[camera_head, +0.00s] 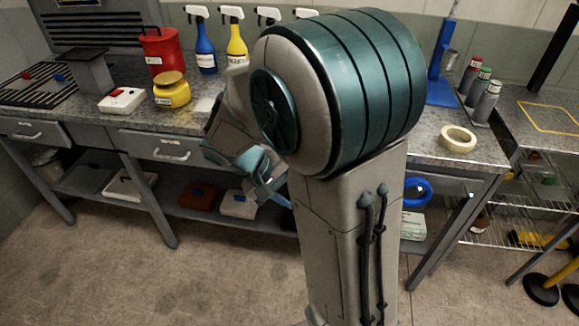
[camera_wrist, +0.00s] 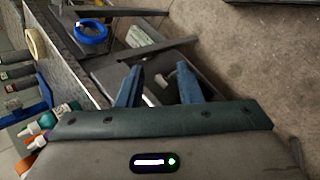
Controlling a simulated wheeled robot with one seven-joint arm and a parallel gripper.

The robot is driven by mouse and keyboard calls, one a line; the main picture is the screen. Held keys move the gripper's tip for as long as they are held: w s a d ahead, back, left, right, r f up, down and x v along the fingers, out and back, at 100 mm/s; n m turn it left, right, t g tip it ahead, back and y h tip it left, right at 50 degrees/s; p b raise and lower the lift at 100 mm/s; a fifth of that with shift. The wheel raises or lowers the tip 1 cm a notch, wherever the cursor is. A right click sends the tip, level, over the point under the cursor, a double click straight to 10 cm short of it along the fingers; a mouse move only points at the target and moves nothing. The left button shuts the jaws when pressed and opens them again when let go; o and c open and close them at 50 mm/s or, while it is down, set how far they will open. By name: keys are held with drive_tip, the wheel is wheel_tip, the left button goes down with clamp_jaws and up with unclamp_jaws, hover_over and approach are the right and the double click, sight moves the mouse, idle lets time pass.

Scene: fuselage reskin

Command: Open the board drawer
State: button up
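My gripper (camera_wrist: 160,76) is open in the wrist view, its two blue fingers apart. A small pale piece, possibly a drawer handle, shows between and beyond the fingers; I cannot tell whether they touch it. In the head view my gripper (camera_head: 272,192) is in front of the bench, low beside my arm. A shut drawer with a bar handle (camera_head: 172,155) is left of it, and another shut drawer (camera_head: 33,131) is at far left. A drawer at right (camera_head: 445,183) is partly hidden by my arm. No label shows which is the board drawer.
The bench top holds a red can (camera_head: 163,50), a yellow pot (camera_head: 172,91), spray bottles (camera_head: 205,50) and a tape roll (camera_head: 458,139). The lower shelf carries boxes and a blue ring (camera_head: 415,192). My arm blocks the bench's middle. The floor in front is clear.

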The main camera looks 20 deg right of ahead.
drive_tip(key=w+a+f+n+t+h+b, duration=0.3)
drive_tip(key=w+f+t+h, duration=0.2)
drive_tip(key=w+f+h, duration=0.6)
drive_tip(key=w+d+f, duration=0.1)
drive_tip(key=w+d, duration=0.1)
drive_tip(key=d, duration=0.2)
drive_tip(key=w+d+f+y, duration=0.1)
drive_tip(key=d, duration=0.4)
drive_tip(key=w+d+y+p, duration=0.1)
drive_tip(key=w+d, duration=0.1)
drive_tip(key=d, duration=0.2)
drive_tip(key=shift+w+d+f, duration=0.15)
drive_tip(key=shift+w+f, duration=0.2)
drive_tip(key=shift+f, duration=0.05)
clamp_jaws()
